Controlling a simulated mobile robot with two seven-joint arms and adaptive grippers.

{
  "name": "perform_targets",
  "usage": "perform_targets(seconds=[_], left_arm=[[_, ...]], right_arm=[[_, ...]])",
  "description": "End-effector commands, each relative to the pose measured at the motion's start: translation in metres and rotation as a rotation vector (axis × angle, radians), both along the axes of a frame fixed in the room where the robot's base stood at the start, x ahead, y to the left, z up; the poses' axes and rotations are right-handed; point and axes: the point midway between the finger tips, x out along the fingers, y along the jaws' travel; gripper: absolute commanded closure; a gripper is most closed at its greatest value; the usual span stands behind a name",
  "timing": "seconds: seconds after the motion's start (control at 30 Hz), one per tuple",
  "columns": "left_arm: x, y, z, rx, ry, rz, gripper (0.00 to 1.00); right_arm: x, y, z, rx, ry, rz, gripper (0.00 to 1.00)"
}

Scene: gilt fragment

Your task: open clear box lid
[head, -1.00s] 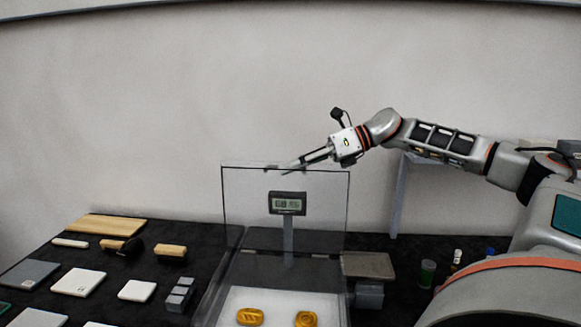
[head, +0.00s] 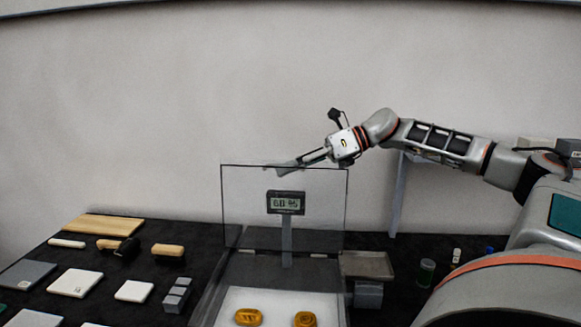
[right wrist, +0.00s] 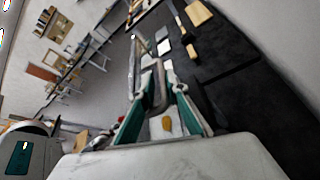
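The clear box lid (head: 245,215) stands raised, roughly upright, at the back of the clear box (head: 215,300) in the head view. Two gold pieces (head: 249,317) lie on the white floor inside the box; a gold piece (right wrist: 167,124) also shows in the right wrist view. My right gripper (head: 272,167) is at the lid's top edge, its fingers pointing left. In the right wrist view its green-padded fingers (right wrist: 158,100) stand apart with a gap between them. I cannot tell if they touch the lid. My left gripper is not in view.
A digital display (head: 286,203) on a post shows through the lid. A small scale (head: 368,265) stands right of the box. Brushes (head: 118,246), a wooden board (head: 104,224) and several flat tiles (head: 75,283) lie on the left. Small bottles (head: 427,272) stand at right.

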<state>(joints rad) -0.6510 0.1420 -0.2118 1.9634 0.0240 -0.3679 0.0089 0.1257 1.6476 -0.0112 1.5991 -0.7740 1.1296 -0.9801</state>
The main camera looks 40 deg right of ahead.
Motion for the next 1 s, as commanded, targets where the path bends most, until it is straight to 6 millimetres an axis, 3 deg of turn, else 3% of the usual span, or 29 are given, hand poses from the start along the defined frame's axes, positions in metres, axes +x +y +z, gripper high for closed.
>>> perform_targets(seconds=[0.8,1.0], left_arm=[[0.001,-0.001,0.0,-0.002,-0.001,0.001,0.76],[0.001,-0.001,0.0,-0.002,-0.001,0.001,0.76]], right_arm=[[-0.014,-0.019,0.013,0.001,-0.006,-0.001,0.86],[-0.034,-0.044,0.023,-0.003,0.001,-0.003,0.86]])
